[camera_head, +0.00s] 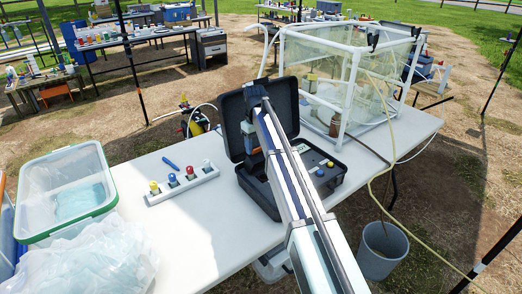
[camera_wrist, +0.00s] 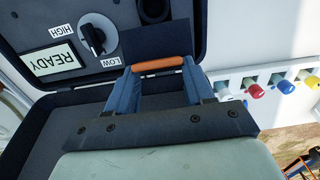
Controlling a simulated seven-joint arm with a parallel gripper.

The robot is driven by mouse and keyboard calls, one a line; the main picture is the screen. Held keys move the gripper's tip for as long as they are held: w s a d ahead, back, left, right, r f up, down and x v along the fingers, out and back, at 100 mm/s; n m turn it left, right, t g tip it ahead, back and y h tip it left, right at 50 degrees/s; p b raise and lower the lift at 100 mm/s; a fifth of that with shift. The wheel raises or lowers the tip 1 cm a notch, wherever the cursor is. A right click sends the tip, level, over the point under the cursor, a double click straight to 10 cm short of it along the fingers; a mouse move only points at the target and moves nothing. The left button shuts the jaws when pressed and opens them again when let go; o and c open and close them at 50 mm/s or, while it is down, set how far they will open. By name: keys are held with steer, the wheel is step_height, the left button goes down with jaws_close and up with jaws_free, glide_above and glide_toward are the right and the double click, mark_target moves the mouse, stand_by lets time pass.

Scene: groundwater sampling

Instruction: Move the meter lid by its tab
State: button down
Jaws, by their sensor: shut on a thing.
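My gripper (camera_wrist: 159,68) is shut on an orange-brown tab (camera_wrist: 157,65), which spans between its two blue fingers in the wrist view. A dark flat piece (camera_wrist: 156,40) lies just beyond the tab and appears to be the meter lid; its hinge is not clear. Beside it are a READY display (camera_wrist: 51,61) and a black knob (camera_wrist: 92,38) between HIGH and LOW labels. In the head view, the open black meter case (camera_head: 264,199) stands on the white table. My gripper (camera_head: 250,140) is inside the case's outline, and my arm hides much of the case.
A white rack (camera_head: 184,186) with coloured caps stands left of the case. A clear-walled frame box (camera_head: 345,105) is close behind and right. A green-rimmed tub (camera_head: 108,188) and a plastic bag (camera_head: 90,262) are left. A grey bucket (camera_head: 383,250) stands below right.

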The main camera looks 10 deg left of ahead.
steer(key=shift+w+a+f, duration=0.35)
steer(key=shift+w+a, duration=0.2)
steer(key=shift+a, duration=0.05)
steer(key=shift+w+a+f, duration=0.35)
steer(key=shift+w+a, duration=0.25)
steer(key=shift+a, duration=0.05)
steer(key=shift+w+a+f, duration=0.35)
steer(key=shift+w+a, duration=0.2)
steer(key=shift+a, duration=0.05)
steer(key=shift+c, duration=2)
jaws_free()
steer(key=shift+d+r, duration=0.15)
steer(key=shift+r, duration=0.05)
step_height(320, 180, up, 14)
steer(key=shift+f, duration=0.1)
